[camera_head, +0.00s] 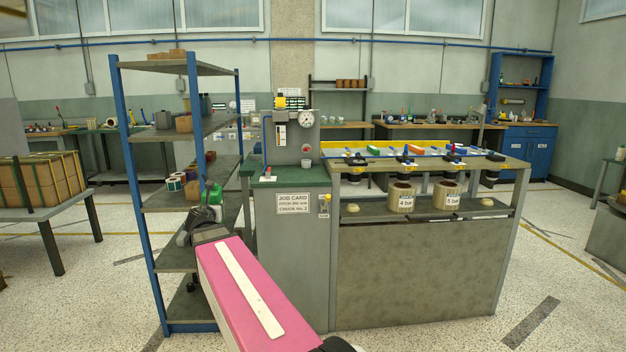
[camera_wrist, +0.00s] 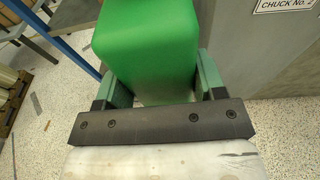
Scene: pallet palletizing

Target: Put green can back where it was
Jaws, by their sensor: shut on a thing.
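The green can (camera_head: 212,201) is at the right end of the blue-posted shelf rack, near the height of its middle board. It fills the upper middle of the wrist view (camera_wrist: 148,45). My gripper (camera_wrist: 158,88) is shut on the can, with a finger on each side of it. In the head view my gripper (camera_head: 210,232) shows dark just below the can, and my pink arm link covers the area below. I cannot tell whether the can touches a board of the rack.
The shelf rack (camera_head: 156,200) holds several small coloured cans (camera_head: 176,181) and boxes. A grey cabinet with a job card (camera_head: 292,204) stands close on the right, beside a long workbench (camera_head: 430,165). A table with strapped cartons (camera_head: 40,181) is at the left. Floor is clear between.

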